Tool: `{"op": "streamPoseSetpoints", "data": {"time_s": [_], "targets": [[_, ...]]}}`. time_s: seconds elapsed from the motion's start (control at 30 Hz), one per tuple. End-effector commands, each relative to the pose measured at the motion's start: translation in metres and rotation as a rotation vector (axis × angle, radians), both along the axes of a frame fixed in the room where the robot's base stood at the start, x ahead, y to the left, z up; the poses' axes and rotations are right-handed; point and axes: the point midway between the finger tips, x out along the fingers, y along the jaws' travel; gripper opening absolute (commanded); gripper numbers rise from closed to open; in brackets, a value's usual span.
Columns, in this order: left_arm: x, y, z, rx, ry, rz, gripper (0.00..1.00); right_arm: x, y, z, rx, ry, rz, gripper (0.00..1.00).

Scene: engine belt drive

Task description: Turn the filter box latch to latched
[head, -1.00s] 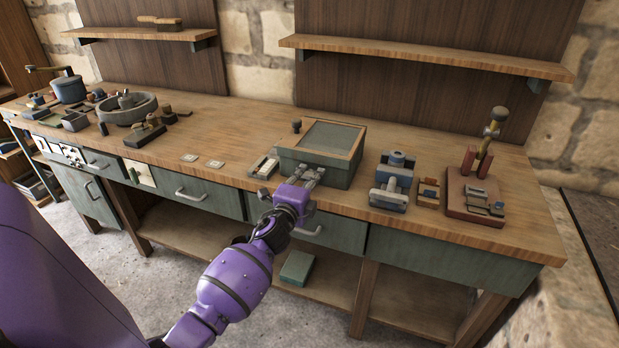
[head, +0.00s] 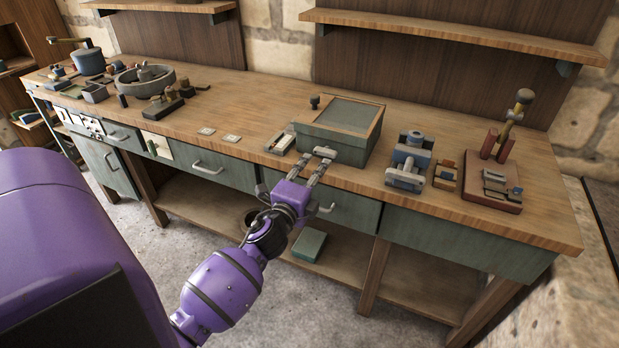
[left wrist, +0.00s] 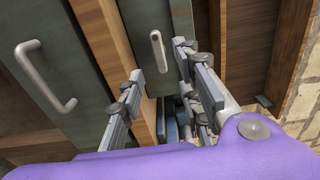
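The filter box (head: 331,143) is a green box with a wood-framed lid, standing near the front edge of the bench. Its latch (left wrist: 158,50) is a light grey bar with a dark slot on the green front face. The latch appears beyond the fingertips; I see no contact. My right gripper is not in view.
A small grey-and-white tray (head: 280,142) sits just left of the box. A blue-grey vise-like device (head: 408,165) stands to its right. A drawer with a metal handle (left wrist: 45,80) is below the bench edge. Bench space between box and back wall is clear.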

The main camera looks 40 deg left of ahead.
Motion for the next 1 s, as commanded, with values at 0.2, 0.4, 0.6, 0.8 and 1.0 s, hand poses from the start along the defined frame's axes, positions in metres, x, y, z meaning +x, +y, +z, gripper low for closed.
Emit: {"op": "streamPoseSetpoints", "data": {"time_s": [0.2, 0.4, 0.6, 0.8, 1.0], "targets": [[-0.027, -0.007, 0.000, 0.000, -0.001, 0.000, 0.32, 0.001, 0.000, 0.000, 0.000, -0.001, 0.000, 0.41], [-0.031, -0.008, 0.001, 0.001, -0.002, -0.001, 0.32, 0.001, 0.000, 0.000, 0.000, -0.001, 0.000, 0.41], [-0.031, -0.008, 0.001, 0.001, -0.002, -0.001, 0.32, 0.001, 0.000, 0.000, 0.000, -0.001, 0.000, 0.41], [-0.031, -0.008, 0.001, 0.000, -0.002, -0.001, 0.32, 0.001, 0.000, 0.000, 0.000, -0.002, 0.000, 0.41], [-0.031, -0.012, -0.005, -0.185, -0.021, 0.002, 0.32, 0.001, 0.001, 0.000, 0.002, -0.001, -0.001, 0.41]]}}
